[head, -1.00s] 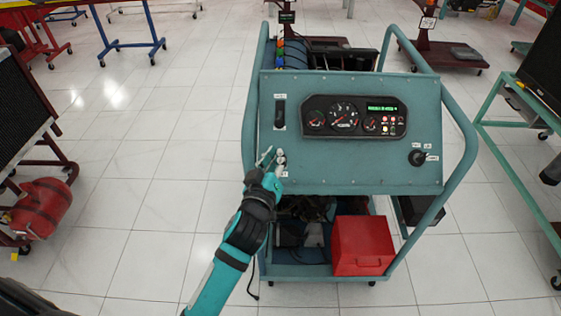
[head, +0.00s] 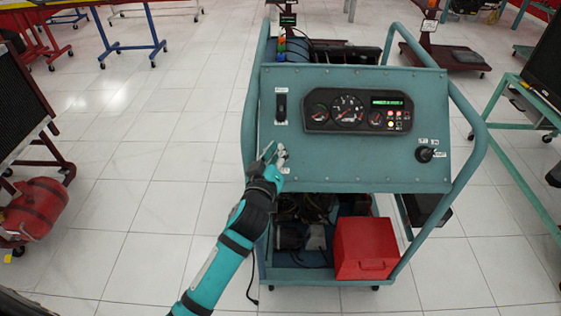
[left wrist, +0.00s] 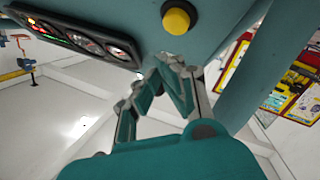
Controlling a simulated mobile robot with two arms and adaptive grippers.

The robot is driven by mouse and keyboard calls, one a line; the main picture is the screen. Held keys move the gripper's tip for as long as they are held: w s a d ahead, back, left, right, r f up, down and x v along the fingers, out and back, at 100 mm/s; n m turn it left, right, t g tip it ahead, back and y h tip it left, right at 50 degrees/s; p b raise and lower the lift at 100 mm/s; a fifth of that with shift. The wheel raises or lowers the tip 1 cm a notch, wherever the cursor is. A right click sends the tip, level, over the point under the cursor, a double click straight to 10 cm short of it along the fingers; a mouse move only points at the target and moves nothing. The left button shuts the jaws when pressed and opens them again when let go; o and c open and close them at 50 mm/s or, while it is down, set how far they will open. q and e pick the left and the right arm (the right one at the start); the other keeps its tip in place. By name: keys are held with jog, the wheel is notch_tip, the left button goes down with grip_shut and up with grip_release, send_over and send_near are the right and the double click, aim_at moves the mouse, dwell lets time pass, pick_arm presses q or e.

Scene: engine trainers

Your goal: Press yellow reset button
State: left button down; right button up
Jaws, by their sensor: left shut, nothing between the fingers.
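The teal control panel (head: 350,165) of the engine trainer faces me in the head view. The yellow button (left wrist: 177,20) shows in the left wrist view as a round yellow cap in a dark collar on the panel. In the head view it is not discernible behind my gripper. My left gripper (head: 277,153) is at the panel's lower left. In the left wrist view its fingertips (left wrist: 170,60) are together and empty, pointing at the panel just below the button in the picture. I cannot tell whether they touch. My right gripper is not in view.
A gauge cluster (head: 357,111) with a green display sits mid-panel. A black switch (head: 281,107) is at the upper left and a dark knob (head: 425,154) at the right. Teal frame tubes flank the panel. A red box (head: 365,249) sits below it.

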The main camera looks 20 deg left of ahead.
pick_arm(q)
jog(key=shift+w+a+f+b, duration=0.2)
jog(key=shift+w+f+b, duration=0.25)
jog(key=shift+w+f, duration=0.35)
jog(key=shift+f, duration=0.1)
dwell(0.8)
jog(key=shift+w+a+f, duration=0.1)
jog(key=shift+w+f, duration=0.1)
jog(key=shift+f, duration=0.05)
jog(key=shift+w+a+f+b, duration=0.1)
jog(key=shift+w+f+b, duration=0.25)
jog(key=shift+b, duration=0.25)
dwell(0.9)
jog(key=shift+s, duration=0.1)
jog(key=shift+s+d+r+p, duration=0.2)
jog(key=shift+s+r+p, duration=0.4)
jog(key=shift+p, duration=0.2)
